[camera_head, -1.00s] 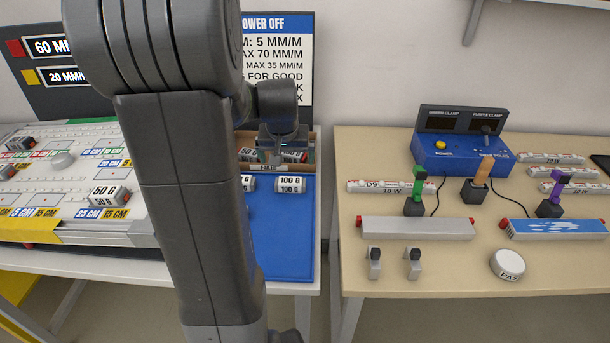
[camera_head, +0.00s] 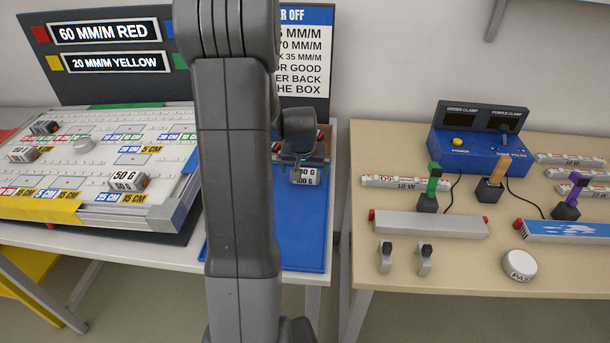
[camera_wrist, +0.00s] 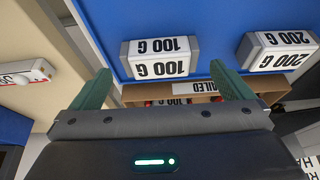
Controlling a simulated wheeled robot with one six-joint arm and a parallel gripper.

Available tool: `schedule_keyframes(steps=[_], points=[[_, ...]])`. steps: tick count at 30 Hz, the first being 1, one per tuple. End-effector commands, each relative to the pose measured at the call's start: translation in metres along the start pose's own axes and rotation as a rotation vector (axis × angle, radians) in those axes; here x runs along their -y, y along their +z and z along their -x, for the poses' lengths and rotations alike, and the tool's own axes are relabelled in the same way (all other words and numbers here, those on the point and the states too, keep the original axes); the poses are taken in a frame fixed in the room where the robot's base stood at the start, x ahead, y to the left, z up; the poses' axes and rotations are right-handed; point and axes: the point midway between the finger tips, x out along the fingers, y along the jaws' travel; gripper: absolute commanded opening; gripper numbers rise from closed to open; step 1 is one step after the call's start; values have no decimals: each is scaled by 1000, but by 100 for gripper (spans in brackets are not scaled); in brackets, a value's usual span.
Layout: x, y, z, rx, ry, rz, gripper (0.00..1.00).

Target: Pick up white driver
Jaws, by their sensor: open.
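No thing is plainly marked as the white driver. White bars marked "10 W" lie on the right table in the head view. One, with a label starting "D9" (camera_head: 405,182), lies left of the green clamp, which hides part of it. Several more (camera_head: 572,159) lie at the far right. My gripper (camera_head: 300,160) is far left of them, over the blue mat, partly hidden by my arm. In the wrist view my gripper (camera_wrist: 162,88) is open and empty, with a white 100 G block (camera_wrist: 160,58) beyond the fingertips.
The blue power box (camera_head: 478,150), a purple clamp (camera_head: 572,190), a grey bar (camera_head: 430,222), a blue bar (camera_head: 568,231) and a round white piece (camera_head: 519,265) crowd the right table (camera_head: 450,277). A gap separates the tables. A white board (camera_head: 60,160) stands left.

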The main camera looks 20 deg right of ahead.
Motion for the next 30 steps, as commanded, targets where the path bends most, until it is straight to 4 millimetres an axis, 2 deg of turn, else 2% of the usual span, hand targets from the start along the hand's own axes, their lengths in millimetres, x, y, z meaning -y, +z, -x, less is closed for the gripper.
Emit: schedule_keyframes(steps=[6,16,21,23,30], points=[[0,0,-24,2,0,0,100],[0,0,-28,-1,0,0,100],[0,0,-28,-1,0,0,67],[0,0,-28,-1,0,0,57],[0,-1,-27,-1,0,0,57]])
